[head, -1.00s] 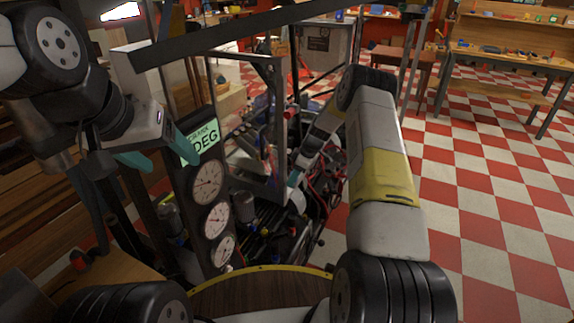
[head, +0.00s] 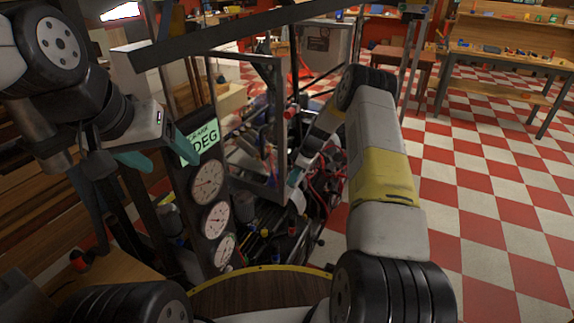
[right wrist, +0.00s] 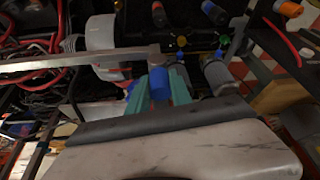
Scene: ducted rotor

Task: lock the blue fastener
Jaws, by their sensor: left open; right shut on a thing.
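In the right wrist view, a blue cylindrical fastener (right wrist: 160,86) sits between the two teal fingers of my right gripper (right wrist: 159,90), which is shut on it. A grey metal bar ends just above the fastener in that view; I cannot tell whether they touch. In the head view, my right gripper (head: 296,178) is low beside the metal frame, partly hidden by it, and the fastener cannot be made out there. My left gripper (head: 160,155) is open and empty at the left, in front of the green sign.
The metal frame (head: 278,120) stands between my arms. A post carries round gauges (head: 207,187) and a green sign (head: 201,143). Red and black cables (right wrist: 35,75) crowd the machine. The checkered floor at right is clear.

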